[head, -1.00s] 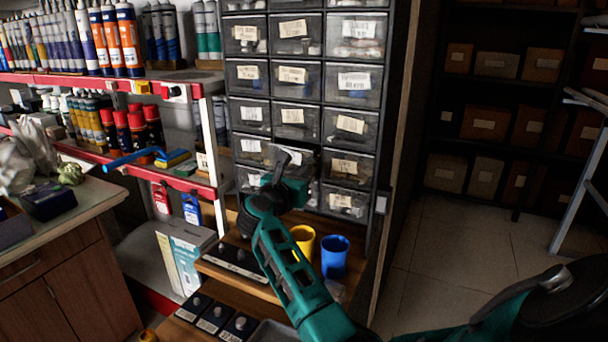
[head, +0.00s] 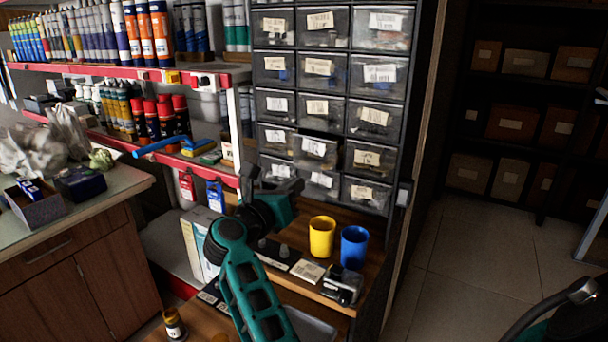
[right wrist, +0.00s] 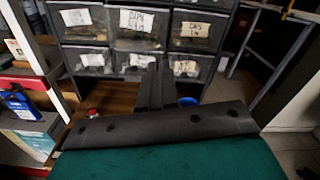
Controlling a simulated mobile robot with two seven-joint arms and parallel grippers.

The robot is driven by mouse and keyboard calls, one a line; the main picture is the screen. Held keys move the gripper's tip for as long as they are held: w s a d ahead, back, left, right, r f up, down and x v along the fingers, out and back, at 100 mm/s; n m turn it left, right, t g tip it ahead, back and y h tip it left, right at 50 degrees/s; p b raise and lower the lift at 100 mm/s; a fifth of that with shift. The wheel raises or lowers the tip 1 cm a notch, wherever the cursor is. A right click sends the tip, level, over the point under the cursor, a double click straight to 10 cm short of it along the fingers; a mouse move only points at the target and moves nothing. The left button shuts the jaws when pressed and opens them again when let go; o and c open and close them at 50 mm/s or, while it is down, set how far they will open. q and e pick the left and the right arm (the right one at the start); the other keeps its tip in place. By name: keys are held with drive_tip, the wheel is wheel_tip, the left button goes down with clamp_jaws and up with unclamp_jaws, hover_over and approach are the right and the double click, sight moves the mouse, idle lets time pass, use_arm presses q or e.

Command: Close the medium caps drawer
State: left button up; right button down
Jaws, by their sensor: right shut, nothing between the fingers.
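The drawer cabinet (head: 337,98) stands in the middle of the head view, with labelled clear-fronted drawers. One middle-column drawer (head: 313,149), second row from the bottom, appears to stick out slightly past its neighbours. It also shows in the right wrist view (right wrist: 138,34); its label is too blurred to read surely. My right gripper (head: 268,182) is in front of the cabinet's lower left part, below and left of that drawer. Its fingers (right wrist: 154,88) are shut and empty in the right wrist view, pointing toward the lower drawers. Contact with a drawer cannot be told. My left gripper is out of view.
A yellow cup (head: 321,237) and a blue cup (head: 354,247) stand on the wooden ledge (head: 318,293) below the cabinet. Shelves of tubes and bottles (head: 150,115) are at the left, above a wooden counter (head: 75,205). Open floor (head: 465,265) lies at the right.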

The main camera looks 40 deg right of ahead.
drive_tip(key=w+a+n+b, duration=0.1)
drive_tip(key=a+n, duration=0.1)
drive_tip(key=n, duration=0.5)
drive_tip(key=n+b, duration=0.4)
drive_tip(key=n, duration=0.4)
approach(318, 156)
drive_tip(key=shift+w+d+f, duration=0.2)
drive_tip(key=shift+w+d, duration=0.1)
drive_tip(key=shift+d, duration=0.3)
drive_tip(key=shift+w+d+f, duration=0.2)
drive_tip(key=shift+w+d, duration=0.15)
drive_tip(key=shift+d, duration=0.25)
drive_tip(key=shift+w+d, duration=0.15)
drive_tip(key=shift+d, duration=0.2)
drive_tip(key=x, duration=0.3)
drive_tip(key=shift+d+r+p, duration=0.15)
drive_tip(key=shift+p, duration=0.25)
drive_tip(key=shift+w+d, duration=0.15)
drive_tip(key=shift+d, duration=0.1)
drive_tip(key=shift+r, duration=0.25)
